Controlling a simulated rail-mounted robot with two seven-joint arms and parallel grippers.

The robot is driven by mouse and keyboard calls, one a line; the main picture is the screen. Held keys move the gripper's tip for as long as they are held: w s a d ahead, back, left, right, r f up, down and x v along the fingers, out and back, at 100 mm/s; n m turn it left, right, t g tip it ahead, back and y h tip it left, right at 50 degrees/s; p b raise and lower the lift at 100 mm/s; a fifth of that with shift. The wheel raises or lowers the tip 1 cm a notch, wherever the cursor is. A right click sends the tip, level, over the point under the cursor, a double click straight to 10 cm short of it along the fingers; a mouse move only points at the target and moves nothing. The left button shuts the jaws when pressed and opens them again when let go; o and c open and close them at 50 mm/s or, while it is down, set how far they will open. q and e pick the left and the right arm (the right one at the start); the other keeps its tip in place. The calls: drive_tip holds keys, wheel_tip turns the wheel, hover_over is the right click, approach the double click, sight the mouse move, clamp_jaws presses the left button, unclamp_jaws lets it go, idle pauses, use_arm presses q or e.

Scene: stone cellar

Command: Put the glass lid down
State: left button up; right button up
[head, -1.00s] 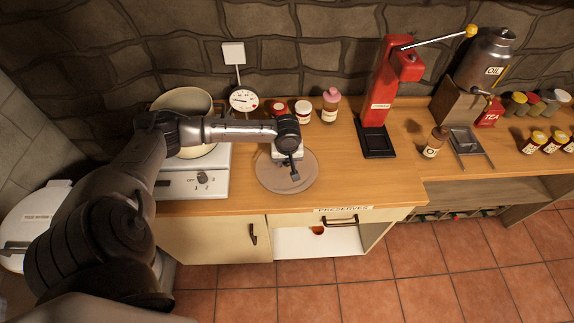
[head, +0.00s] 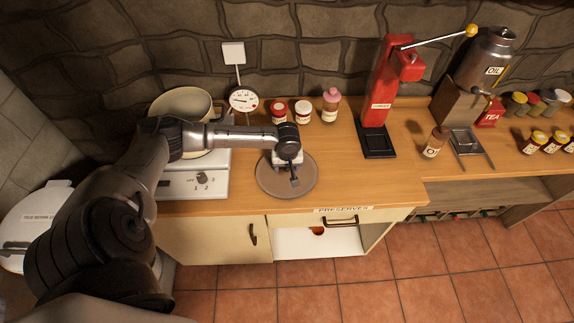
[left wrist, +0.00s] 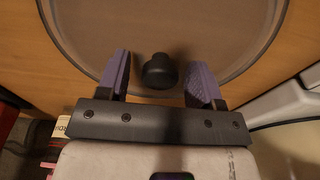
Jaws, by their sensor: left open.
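The glass lid (head: 268,183) is a round, see-through disc lying on the wooden counter beside the stove. In the left wrist view the lid (left wrist: 225,30) fills the upper middle, with its dark knob (left wrist: 159,72) between the fingers. My left gripper (head: 291,176) is over the lid, and its arm hides part of the lid's far side. In the left wrist view the left gripper (left wrist: 158,82) is open, one purple-padded finger on each side of the knob, with gaps showing. My right gripper is not in view.
A pot (head: 185,103) stands on the white stove (head: 195,185) to the left. A dial gauge (head: 243,99) and several jars, one of them red-labelled (head: 278,110), stand behind the lid. A red press (head: 378,100) is to the right. The counter (head: 350,185) between lid and press is clear.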

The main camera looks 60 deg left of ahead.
use_arm(q)
drive_tip(key=shift+r, duration=0.1)
wheel_tip(320, 180, up, 11)
drive_tip(key=d+p, duration=0.1)
drive_tip(key=p, duration=0.1)
drive_tip(key=s+d+f+m+t+h, duration=0.1)
drive_tip(key=s+d+f+m, duration=0.35)
drive_tip(key=d, duration=0.45)
drive_tip(key=s+d+f+m+h, duration=0.1)
drive_tip(key=s+d+f+m, duration=0.3)
drive_tip(key=d, duration=0.6)
drive_tip(key=s+d+m+t, duration=0.2)
drive_tip(key=s+d+m, duration=0.4)
drive_tip(key=s, duration=0.6)
drive_tip(key=shift+s+d+y, duration=0.2)
drive_tip(key=shift+d+y, duration=0.1)
drive_tip(key=shift+d, duration=0.35)
